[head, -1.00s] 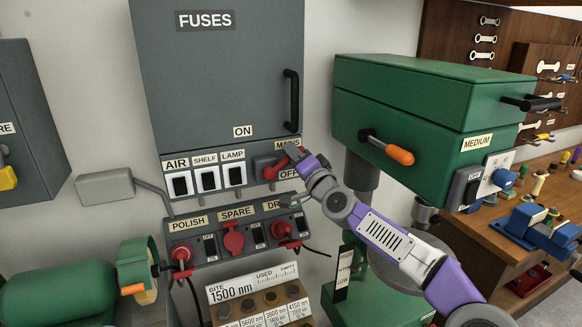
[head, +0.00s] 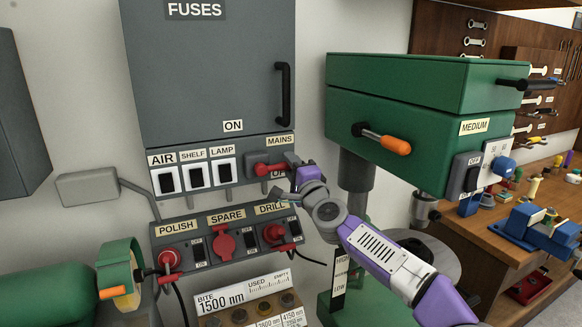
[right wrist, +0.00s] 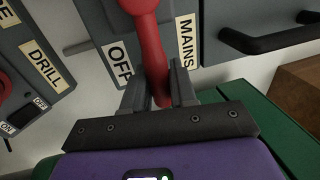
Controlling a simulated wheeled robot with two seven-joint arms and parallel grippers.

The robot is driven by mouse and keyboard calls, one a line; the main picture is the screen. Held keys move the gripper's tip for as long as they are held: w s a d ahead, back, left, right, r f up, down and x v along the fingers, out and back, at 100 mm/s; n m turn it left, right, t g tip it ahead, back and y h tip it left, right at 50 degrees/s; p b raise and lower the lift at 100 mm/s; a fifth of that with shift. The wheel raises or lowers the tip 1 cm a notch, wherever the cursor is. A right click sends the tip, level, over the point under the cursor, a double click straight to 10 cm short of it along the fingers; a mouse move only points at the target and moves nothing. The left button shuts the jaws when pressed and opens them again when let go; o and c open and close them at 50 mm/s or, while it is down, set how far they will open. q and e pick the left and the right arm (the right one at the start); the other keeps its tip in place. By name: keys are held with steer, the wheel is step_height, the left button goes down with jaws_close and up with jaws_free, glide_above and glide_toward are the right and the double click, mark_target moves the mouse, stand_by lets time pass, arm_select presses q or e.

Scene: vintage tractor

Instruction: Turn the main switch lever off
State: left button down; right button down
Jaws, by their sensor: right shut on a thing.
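The red main switch lever (head: 270,168) is on a dark switch body at the right end of the grey fuse panel, under the MAINS label (head: 280,140). It points right, about level, between the ON label above and the partly covered OFF label (head: 278,174). My right gripper (head: 291,163) is shut on the lever's outer end. In the right wrist view the lever (right wrist: 149,45) runs down between both fingers of the gripper (right wrist: 160,88), beside the OFF and MAINS labels. My left gripper is not in view.
A green drill press head (head: 420,110) with an orange-tipped handle stands close to the right of my arm. A black cabinet handle (head: 284,95) is above the lever. Sockets with red plugs (head: 223,243) sit below. A wooden bench is at far right.

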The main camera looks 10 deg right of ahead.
steer(key=shift+f, duration=0.1)
steer(key=c, duration=1)
jaws_free()
steer(key=shift+c, duration=0.2)
steer(key=shift+s, duration=0.1)
steer(key=b+v, duration=0.3)
steer(key=v, duration=0.4)
steer(key=shift+s+b, duration=0.2)
steer(key=shift+b, duration=0.15)
